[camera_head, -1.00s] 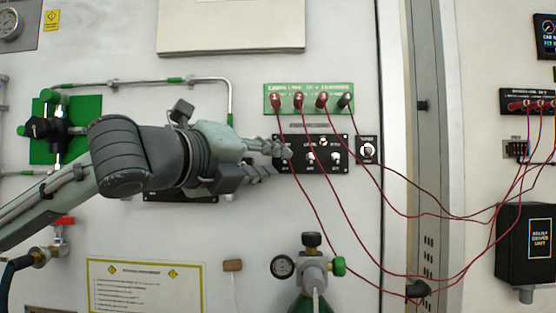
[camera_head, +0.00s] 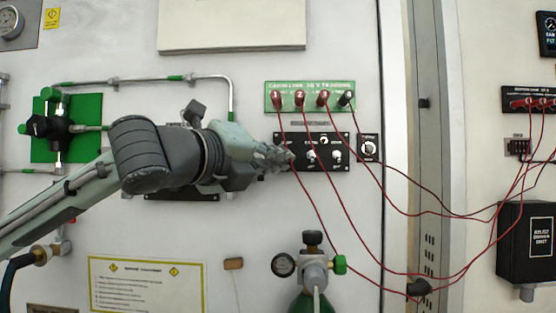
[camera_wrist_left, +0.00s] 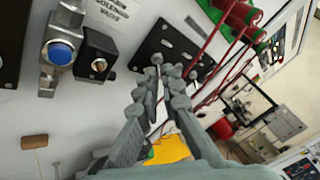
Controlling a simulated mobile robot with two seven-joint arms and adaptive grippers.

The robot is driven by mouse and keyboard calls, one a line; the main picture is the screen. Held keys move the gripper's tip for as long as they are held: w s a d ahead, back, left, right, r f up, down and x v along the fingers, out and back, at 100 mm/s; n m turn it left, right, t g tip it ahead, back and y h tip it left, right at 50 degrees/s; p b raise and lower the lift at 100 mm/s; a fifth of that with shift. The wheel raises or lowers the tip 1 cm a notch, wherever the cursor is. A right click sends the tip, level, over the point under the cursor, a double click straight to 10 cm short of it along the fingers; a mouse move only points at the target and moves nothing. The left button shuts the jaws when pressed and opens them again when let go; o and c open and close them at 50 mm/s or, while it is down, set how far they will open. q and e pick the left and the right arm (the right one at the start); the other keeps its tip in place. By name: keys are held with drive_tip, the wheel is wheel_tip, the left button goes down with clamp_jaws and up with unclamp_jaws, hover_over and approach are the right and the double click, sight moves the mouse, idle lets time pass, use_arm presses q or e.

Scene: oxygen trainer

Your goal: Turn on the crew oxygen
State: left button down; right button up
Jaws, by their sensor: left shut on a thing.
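A black switch panel (camera_head: 324,166) is on the white wall below a green strip (camera_head: 310,86). A middle toggle switch (camera_head: 311,156) and a right toggle switch (camera_head: 336,156) show on it. My left gripper (camera_head: 286,158) is at the panel's left end and covers the left switch in the head view. In the left wrist view its fingers (camera_wrist_left: 165,75) are close together in front of the panel (camera_wrist_left: 180,42), shut on a small switch lever at their tips. The lever is mostly hidden, so I cannot tell its position. My right gripper is not in view.
Red cables (camera_head: 326,210) hang from red plugs (camera_head: 299,99) in the green strip, close to the fingers. A small single-switch plate (camera_head: 368,148) is to the right. A gauge (camera_head: 283,265) and green cylinder (camera_head: 309,303) stand below. The wall between has free room.

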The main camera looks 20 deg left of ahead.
use_arm(q)
drive_tip(key=shift+r, duration=0.1)
drive_tip(key=g, duration=0.1)
drive_tip(key=r+n+g, duration=0.1)
drive_tip(key=n+g, duration=0.1)
drive_tip(key=g, duration=0.1)
drive_tip(key=shift+r, duration=0.3)
drive_tip(key=g, duration=0.1)
drive_tip(key=r+n+g, duration=0.1)
drive_tip(key=g, duration=0.1)
drive_tip(key=n+g, duration=0.1)
drive_tip(key=shift+w+a+r+g, duration=0.1)
drive_tip(key=shift+w+r+g, duration=0.15)
drive_tip(key=shift+w+g, duration=0.05)
drive_tip(key=c, duration=1.7)
unclamp_jaws()
approach(278, 139)
drive_tip(key=s, duration=0.3)
drive_tip(key=s+r, duration=0.1)
drive_tip(key=shift+s+d+r, duration=0.1)
drive_tip(key=shift+s+d, duration=0.15)
drive_tip(key=shift+s, duration=0.1)
